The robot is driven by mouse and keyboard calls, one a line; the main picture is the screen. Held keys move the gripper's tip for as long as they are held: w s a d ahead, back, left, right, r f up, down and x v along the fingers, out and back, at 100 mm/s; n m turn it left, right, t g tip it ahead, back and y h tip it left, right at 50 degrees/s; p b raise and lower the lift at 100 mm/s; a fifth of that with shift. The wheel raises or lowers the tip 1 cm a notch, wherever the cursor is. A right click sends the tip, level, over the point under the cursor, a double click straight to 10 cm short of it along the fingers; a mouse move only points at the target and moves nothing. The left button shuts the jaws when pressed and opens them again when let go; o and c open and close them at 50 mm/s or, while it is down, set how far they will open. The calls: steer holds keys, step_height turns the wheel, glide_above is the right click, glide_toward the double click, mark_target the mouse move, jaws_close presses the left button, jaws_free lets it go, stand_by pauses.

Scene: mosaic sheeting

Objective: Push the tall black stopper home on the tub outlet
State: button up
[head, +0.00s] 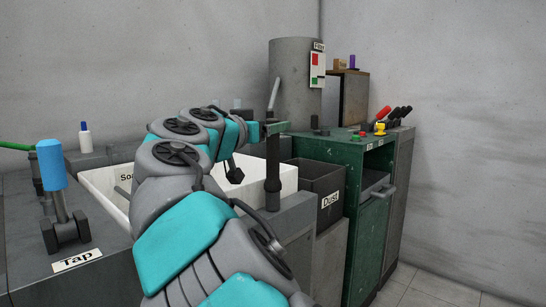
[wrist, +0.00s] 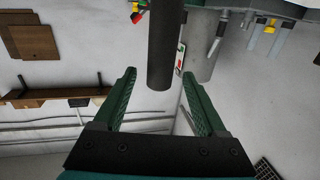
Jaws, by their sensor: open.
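The tall black stopper (head: 273,165) stands upright at the right end of the white tub (head: 288,180) in the head view, with a wider dark collar low down. Its foot meets the grey ledge; I cannot tell how deep it sits. The dark round end of the stopper (wrist: 160,50) lies between and beyond the fingertips, with clear gaps visible on both sides.
A dark bin labelled Dust (head: 318,180) and a green cabinet (head: 345,150) with coloured levers stand right of the tub. A blue-handled tap lever (head: 55,180) is at left, a white bottle (head: 85,138) behind. A grey cylinder (head: 292,85) stands behind the stopper.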

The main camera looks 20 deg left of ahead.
steer(key=shift+w+d, duration=0.2)
steer(key=shift+w, duration=0.75)
jaws_close()
stand_by(0.7)
